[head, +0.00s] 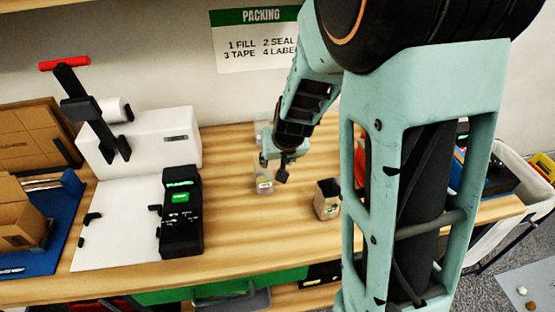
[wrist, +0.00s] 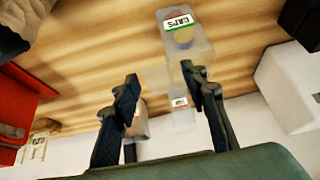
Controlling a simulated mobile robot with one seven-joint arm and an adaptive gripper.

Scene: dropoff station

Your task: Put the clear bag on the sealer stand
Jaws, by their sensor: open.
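My gripper (head: 274,168) is open over the middle of the wooden table. In the wrist view my gripper (wrist: 161,78) has its two dark fingers spread apart, with nothing clearly held between them. A clear container labelled CAPS (head: 264,185) stands below my gripper; it also shows in the wrist view (wrist: 186,42), with coloured contents. Another clear, labelled item (wrist: 180,112) shows beyond the fingers; I cannot tell whether it is a bag. No clear bag can be made out for certain. A white block-shaped unit (head: 165,140) stands at the left; I cannot tell whether it is the sealer stand.
A red-handled black lever (head: 72,85) rises by the white unit. A black device with a green display (head: 181,215) stands in front. Cardboard boxes (head: 22,225) lie on a blue mat at far left.

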